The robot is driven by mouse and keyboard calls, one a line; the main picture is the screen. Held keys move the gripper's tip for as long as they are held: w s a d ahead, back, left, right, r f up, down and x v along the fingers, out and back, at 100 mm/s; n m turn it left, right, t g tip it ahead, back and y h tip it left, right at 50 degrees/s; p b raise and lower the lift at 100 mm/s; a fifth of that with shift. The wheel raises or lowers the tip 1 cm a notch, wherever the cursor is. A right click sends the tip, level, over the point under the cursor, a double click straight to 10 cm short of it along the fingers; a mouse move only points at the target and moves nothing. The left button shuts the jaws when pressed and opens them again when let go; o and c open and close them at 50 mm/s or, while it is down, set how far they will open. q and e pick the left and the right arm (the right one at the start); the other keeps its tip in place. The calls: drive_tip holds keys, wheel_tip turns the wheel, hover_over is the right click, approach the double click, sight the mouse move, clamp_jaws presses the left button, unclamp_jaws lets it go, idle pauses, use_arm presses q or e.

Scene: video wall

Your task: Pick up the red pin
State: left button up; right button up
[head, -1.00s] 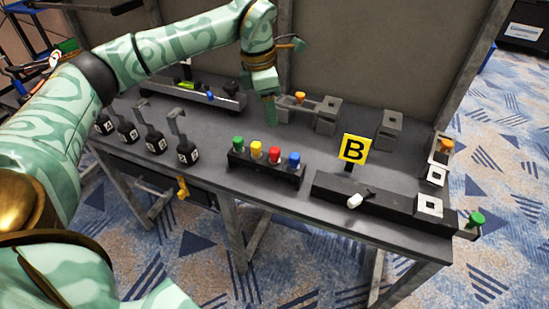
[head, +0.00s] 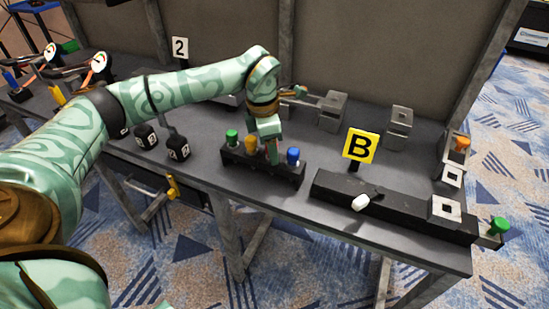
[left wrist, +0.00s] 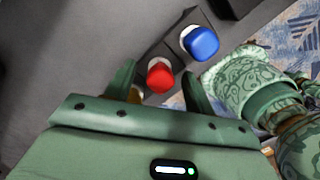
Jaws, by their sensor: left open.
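The red pin (left wrist: 160,76) stands in a dark rack (head: 284,179), between the yellow pin (head: 250,146) and the blue pin (head: 293,156). In the head view the red pin is hidden behind my left gripper (head: 271,158). In the left wrist view my left gripper (left wrist: 160,84) is open, with one finger on each side of the red pin's head. I cannot tell whether the fingers touch it. The blue pin (left wrist: 201,42) is just outside the right finger. My right gripper is not in view.
A green pin (head: 232,138) is at the rack's left end. A yellow sign B (head: 360,145) stands behind a long dark block (head: 400,206) to the right. Grey square blocks (head: 398,129) stand farther back. Black labelled objects (head: 178,148) stand left of the rack.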

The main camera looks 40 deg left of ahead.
use_arm(q)
drive_tip(key=shift+w+f, duration=0.1)
drive_tip(key=shift+f, duration=0.65)
drive_tip(key=shift+r, duration=0.2)
drive_tip(key=c, duration=1.1)
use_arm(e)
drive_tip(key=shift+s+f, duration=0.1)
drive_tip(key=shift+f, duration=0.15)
use_arm(q)
drive_tip(key=shift+r, duration=0.15)
